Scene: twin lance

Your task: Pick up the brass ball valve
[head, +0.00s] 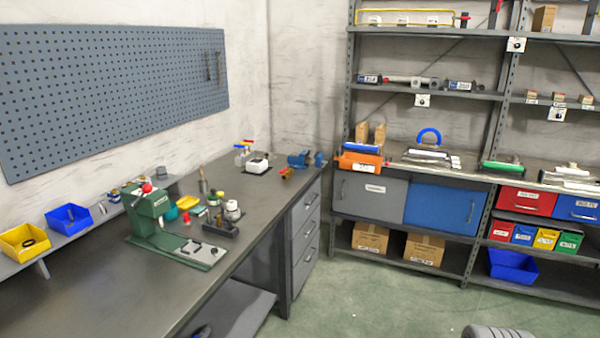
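I cannot pick out the brass ball valve for certain at this size. A small brass-orange piece (286,173) lies near the far end of the dark workbench (222,258), just left of a blue vise (300,160). Small red, yellow and blue parts (243,147) show by a white box (257,163) on the same bench; their shapes are too small to tell. My gripper is not in view.
A green press (148,216) stands on the bench, with small jars and a dark tray (220,229) beside it. Yellow (24,243) and blue (69,217) bins sit on a ledge behind. Shelving with an orange toolbox (361,160) stands right. Green floor (370,300) is open between.

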